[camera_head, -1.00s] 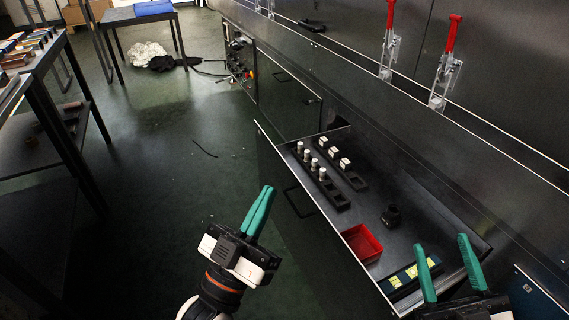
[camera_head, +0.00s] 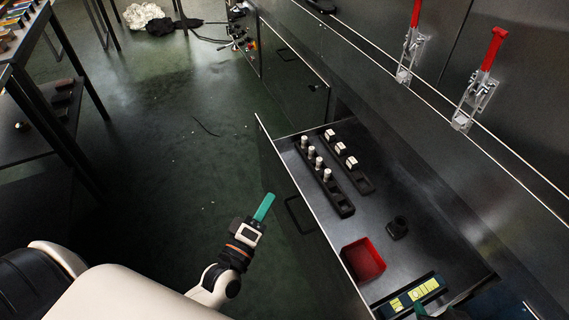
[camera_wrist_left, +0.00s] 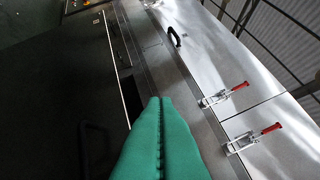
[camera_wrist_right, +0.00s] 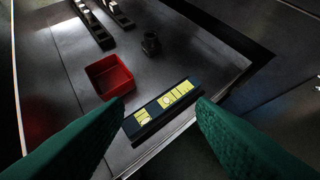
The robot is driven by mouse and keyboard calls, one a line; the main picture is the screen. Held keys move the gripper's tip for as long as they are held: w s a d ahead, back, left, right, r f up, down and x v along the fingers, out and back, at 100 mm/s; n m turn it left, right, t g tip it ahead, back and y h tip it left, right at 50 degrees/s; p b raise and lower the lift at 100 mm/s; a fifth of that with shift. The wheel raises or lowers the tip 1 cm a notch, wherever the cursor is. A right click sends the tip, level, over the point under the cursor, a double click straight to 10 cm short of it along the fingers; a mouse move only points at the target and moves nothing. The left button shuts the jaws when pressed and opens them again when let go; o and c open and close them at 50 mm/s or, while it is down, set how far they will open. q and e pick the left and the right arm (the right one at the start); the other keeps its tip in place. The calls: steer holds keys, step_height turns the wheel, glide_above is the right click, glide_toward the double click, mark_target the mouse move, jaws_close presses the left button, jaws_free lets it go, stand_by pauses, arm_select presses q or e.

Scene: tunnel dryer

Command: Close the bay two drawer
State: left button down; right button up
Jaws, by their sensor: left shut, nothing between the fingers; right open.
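The open drawer (camera_head: 385,215) juts out from the dark machine front in the head view, with a black handle (camera_head: 300,214) on its front panel. My left gripper (camera_head: 264,206) is shut and empty, in front of the drawer's front panel and left of the handle, apart from it. Its green fingers (camera_wrist_left: 160,140) lie together in the left wrist view.
In the drawer are a red bin (camera_head: 363,261), a small black part (camera_head: 397,228) and two black racks (camera_head: 325,179) with pale pieces. Red-handled clamps (camera_head: 478,90) stand on the ledge above.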

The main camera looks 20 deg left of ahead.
arm_select(q)
steer(key=s+a+f+n+g+y+p, duration=0.1)
steer(key=a+f+n+g+y, duration=0.1)
steer(key=a+f+n, duration=0.25)
steer(key=b, duration=0.1)
glide_toward(285, 168)
steer(key=w+a, duration=0.2)
steer(key=a, duration=0.1)
steer(key=w+d, duration=0.2)
steer(key=w, duration=0.1)
steer(key=shift+f+n, duration=0.1)
steer(key=shift+n, duration=0.15)
steer(key=shift+w+d+b, duration=0.3)
steer(key=shift+w+d, duration=0.05)
arm_select(e)
steer(key=shift+s+d+f+g+h, duration=0.15)
steer(key=shift+s+d+f+g, duration=0.1)
steer(key=shift+s+f+g, duration=0.4)
steer(key=shift+s+d+f+g+h, duration=0.1)
steer(key=shift+s+d+f+g, duration=0.25)
steer(key=shift+s, duration=0.5)
steer(key=shift+s+d+f+g+h, duration=0.2)
steer(key=shift+s+f+g, duration=0.35)
steer(key=shift+s, duration=0.2)
arm_select(q)
steer(key=shift+w+d, duration=0.1)
arm_select(e)
steer(key=shift+d+r, duration=0.1)
